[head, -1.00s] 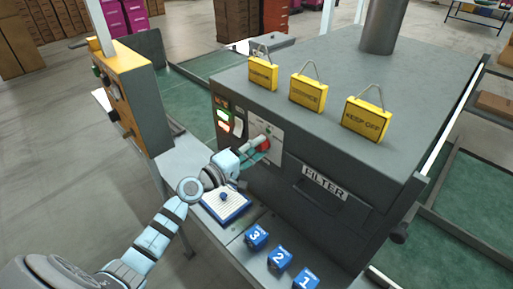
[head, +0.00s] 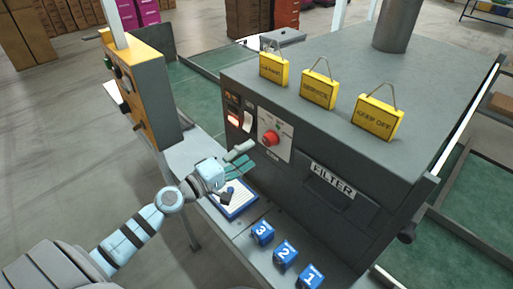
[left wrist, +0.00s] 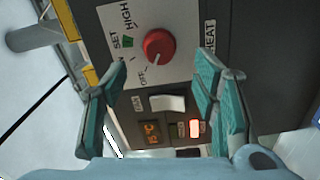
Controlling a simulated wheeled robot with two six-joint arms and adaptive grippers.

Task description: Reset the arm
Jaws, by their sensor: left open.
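My left gripper (head: 243,157) is open and empty in front of the grey machine (head: 300,150), a little to the left of and below its red knob (head: 270,138). In the left wrist view my open gripper (left wrist: 160,90) has its two teal fingers apart, with the red knob (left wrist: 159,46) beyond them and not touched. The knob sits on a white plate with SET, HIGH and OFF marks. Below it in that view are a white switch (left wrist: 167,104), an orange 15°C display (left wrist: 151,132) and a lit red light (left wrist: 195,128). My right gripper is not in view.
A blue clipboard (head: 240,210) lies under my left gripper. Blue blocks numbered 3 (head: 262,233), 2 (head: 286,253) and 1 (head: 311,276) stand along the ledge. A yellow-and-grey control box (head: 145,95) stands at left. Yellow signs stand on the machine.

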